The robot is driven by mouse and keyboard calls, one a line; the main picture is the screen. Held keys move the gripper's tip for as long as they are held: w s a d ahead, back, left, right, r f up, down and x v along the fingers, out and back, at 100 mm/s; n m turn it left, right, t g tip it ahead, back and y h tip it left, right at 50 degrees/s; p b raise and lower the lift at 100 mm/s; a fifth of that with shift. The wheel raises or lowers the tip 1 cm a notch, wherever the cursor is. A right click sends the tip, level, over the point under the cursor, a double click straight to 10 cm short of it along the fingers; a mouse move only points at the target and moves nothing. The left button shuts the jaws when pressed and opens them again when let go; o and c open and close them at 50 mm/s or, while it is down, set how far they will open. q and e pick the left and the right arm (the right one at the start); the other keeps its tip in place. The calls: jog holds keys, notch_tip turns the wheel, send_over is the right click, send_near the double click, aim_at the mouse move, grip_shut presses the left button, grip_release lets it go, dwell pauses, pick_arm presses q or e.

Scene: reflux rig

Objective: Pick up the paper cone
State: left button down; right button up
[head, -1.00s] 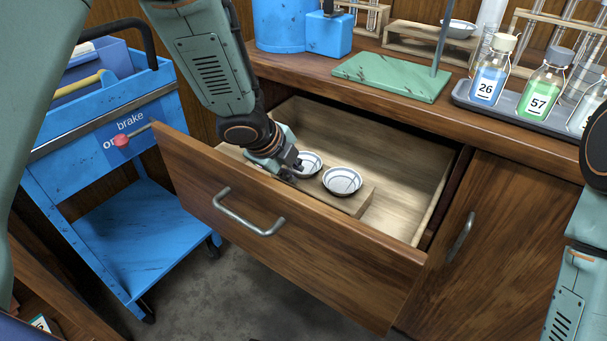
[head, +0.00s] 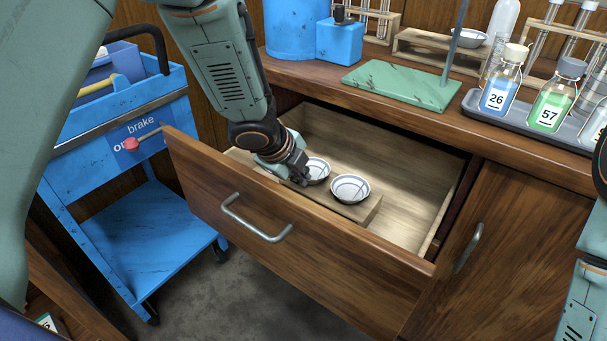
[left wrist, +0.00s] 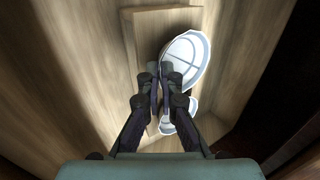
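A white paper cone (head: 319,169) with fold lines sits at the wooden block (head: 369,206) inside the open drawer. A second, similar white cone (head: 350,188) sits to its right in the block. My left gripper (head: 301,174) reaches down into the drawer at the left rim of the first cone. In the left wrist view the fingers (left wrist: 163,80) are close together with the edge of the larger-looking cone (left wrist: 188,58) between them. The other cone (left wrist: 177,117) is partly hidden behind a finger. My right gripper is out of view; only its arm shows at the right edge.
The drawer front (head: 300,230) stands pulled out with its metal handle (head: 255,222). A blue cart (head: 140,225) stands to the left. Above, the bench holds a green stand base (head: 403,88), a tray of bottles (head: 478,108) and a blue container (head: 339,43).

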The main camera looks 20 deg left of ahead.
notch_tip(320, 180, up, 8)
jog(key=p, duration=0.7)
jog(key=shift+p, duration=0.35)
